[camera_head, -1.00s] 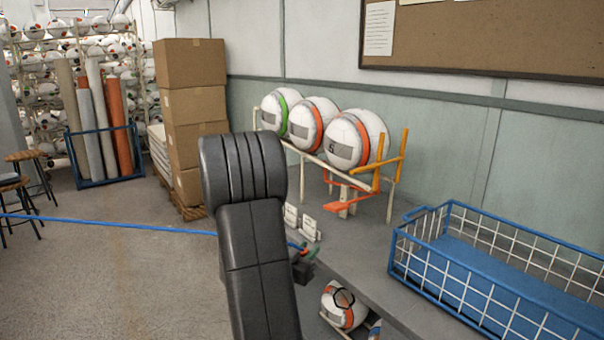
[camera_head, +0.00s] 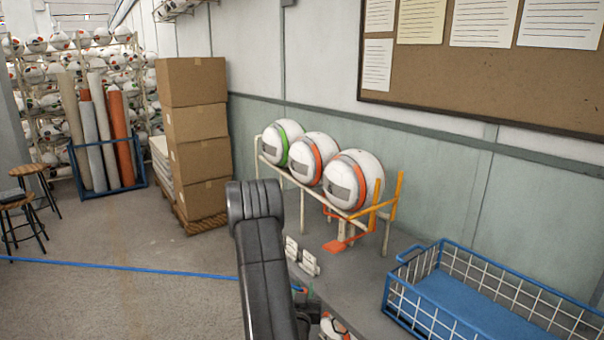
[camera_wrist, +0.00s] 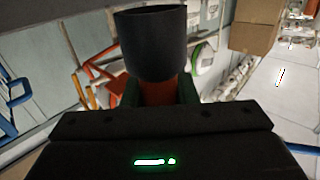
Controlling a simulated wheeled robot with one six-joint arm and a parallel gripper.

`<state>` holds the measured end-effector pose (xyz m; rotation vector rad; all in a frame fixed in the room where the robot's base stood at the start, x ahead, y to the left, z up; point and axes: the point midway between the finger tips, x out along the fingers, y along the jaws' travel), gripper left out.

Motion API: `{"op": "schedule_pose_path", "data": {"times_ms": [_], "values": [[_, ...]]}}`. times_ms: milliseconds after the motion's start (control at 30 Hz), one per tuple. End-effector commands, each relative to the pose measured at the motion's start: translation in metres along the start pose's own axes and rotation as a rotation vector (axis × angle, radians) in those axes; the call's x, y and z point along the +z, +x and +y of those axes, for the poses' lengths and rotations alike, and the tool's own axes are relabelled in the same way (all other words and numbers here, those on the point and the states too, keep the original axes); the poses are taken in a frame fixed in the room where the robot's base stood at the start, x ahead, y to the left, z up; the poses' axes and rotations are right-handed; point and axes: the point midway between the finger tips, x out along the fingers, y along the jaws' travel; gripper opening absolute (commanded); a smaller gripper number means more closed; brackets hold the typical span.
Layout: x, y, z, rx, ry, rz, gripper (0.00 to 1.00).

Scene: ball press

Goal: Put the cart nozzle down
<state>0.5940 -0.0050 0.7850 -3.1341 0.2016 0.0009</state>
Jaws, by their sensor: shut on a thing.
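In the wrist view, the nozzle appears as a dark, hollow-looking cylinder (camera_wrist: 152,42) with an orange-red part below it. My gripper (camera_wrist: 160,93) is shut on that orange-red part, with a green finger on each side. In the head view, my dark arm hides most of the gripper, and only a small part shows near the table's front edge. A white two-part stand (camera_head: 301,257) is on the grey table (camera_head: 345,290), just beyond the arm. I cannot tell whether the nozzle touches anything.
A rack (camera_head: 340,213) with three balls stands at the back of the table. A blue wire basket (camera_head: 490,295) is at the right. Stacked cartons (camera_head: 195,140) stand beyond the table. A blue line or hose (camera_head: 120,270) crosses at the left. Bare tabletop lies before the rack.

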Motion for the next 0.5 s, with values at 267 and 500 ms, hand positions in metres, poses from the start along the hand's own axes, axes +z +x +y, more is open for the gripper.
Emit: {"op": "schedule_pose_path", "data": {"times_ms": [267,500], "values": [[-0.038,-0.009,-0.001,-0.078,-0.002,-0.003,0.00],[-0.048,-0.015,-0.002,-0.120,-0.001,0.000,0.00]]}}
